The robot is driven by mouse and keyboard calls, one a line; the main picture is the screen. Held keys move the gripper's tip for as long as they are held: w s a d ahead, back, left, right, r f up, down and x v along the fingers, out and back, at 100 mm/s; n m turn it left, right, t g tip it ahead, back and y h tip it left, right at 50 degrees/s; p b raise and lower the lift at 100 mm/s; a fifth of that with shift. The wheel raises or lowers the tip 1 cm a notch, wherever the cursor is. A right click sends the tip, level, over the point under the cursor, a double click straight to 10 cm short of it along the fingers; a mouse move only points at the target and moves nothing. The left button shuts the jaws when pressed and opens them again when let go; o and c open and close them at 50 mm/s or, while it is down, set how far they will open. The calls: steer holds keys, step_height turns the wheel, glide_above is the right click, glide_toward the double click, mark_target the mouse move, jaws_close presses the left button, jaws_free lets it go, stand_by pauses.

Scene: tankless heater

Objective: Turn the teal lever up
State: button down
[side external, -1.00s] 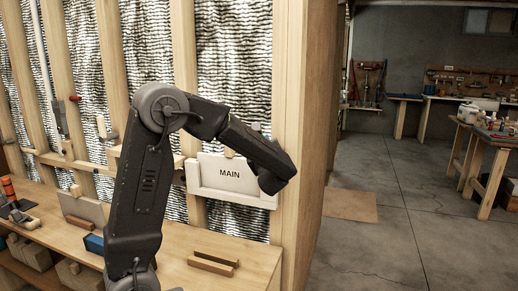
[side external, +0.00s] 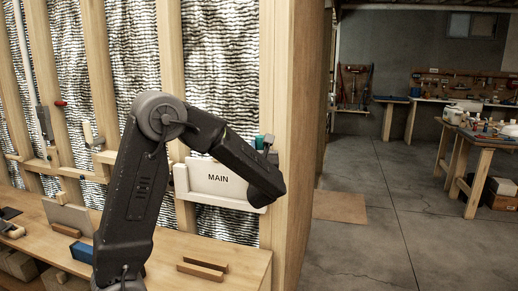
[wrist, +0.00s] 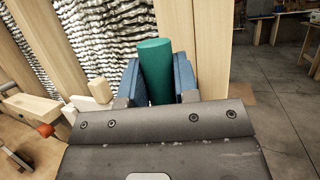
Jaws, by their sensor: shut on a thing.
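The teal lever (wrist: 155,72) stands upright as a thick cylinder in the wrist view. The two blue fingers of my gripper (wrist: 159,78) are on either side of it, shut on it. Its lower end is hidden behind the gripper body. In the side external view, a small teal piece of the lever (side external: 260,142) shows just above my wrist, at the right end of the white MAIN board (side external: 212,190). My wrist hides the rest of the lever and the fingers there.
A wooden post (side external: 283,100) rises close to the right of the lever. Silver insulation (side external: 220,60) fills the bays behind. Below, a wooden bench (side external: 160,245) holds two wooden strips (side external: 203,268). Open floor (side external: 390,220) lies to the right.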

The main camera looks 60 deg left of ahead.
steer(key=c, duration=0.9)
jaws_free()
steer(key=shift+o, duration=0.2)
steer(key=v, duration=1.4)
steer(key=shift+a, duration=0.1)
